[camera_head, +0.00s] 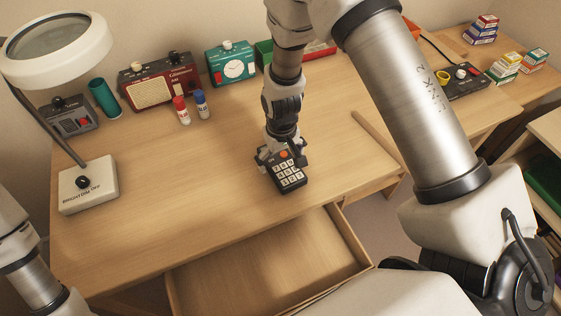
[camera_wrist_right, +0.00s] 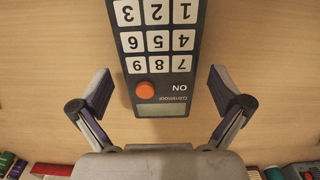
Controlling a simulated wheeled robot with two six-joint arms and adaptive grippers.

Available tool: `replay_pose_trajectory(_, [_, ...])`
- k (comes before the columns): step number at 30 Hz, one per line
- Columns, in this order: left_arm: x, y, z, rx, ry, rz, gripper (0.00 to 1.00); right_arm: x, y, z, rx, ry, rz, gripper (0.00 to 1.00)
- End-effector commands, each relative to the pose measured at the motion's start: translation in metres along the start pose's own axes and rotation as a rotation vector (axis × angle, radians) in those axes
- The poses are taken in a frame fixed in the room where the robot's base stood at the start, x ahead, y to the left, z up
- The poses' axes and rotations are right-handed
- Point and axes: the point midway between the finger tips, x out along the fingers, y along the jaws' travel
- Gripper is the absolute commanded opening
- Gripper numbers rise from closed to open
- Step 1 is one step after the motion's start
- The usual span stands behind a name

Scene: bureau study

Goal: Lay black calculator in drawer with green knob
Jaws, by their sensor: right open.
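The black calculator (camera_head: 291,179), with white keys and an orange button, lies flat on the desk top. In the right wrist view the calculator (camera_wrist_right: 158,72) lies between the spread fingers with a gap on each side. My right gripper (camera_head: 281,153) is open at the calculator's far end and empty. Its fingers (camera_wrist_right: 160,93) show apart in the wrist view. An open, empty wooden drawer (camera_head: 270,262) sticks out below the desk's front edge. Its front and any knob are not visible. Only a link of my left arm shows at the lower left; its gripper is out of view.
A magnifier lamp (camera_head: 88,186) stands at the left of the desk (camera_head: 180,190). A red radio (camera_head: 160,83), a teal clock (camera_head: 231,65) and two small bottles (camera_head: 191,108) stand at the back. The desk around the calculator is clear, apart from a wooden strip (camera_head: 373,135) to the right.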

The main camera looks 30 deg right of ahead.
Motion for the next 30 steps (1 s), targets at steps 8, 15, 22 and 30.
replay_pose_trajectory(8, [0.0,0.0,0.0,0.0,0.0,0.0,1.0,0.007,0.0,0.0,0.0,0.0,0.0,0.96])
replay_pose_trajectory(15, [0.0,0.0,0.0,0.0,0.0,0.0,1.0,0.007,0.0,0.0,0.001,0.0,0.0,0.36])
replay_pose_trajectory(22, [0.0,0.0,0.0,0.0,0.0,0.0,1.0,0.007,0.0,0.0,0.001,0.001,0.0,0.36])
replay_pose_trajectory(30, [0.003,0.0,0.0,0.0,0.0,0.0,1.0,-0.009,0.0,-0.001,0.0,0.003,0.0,0.36])
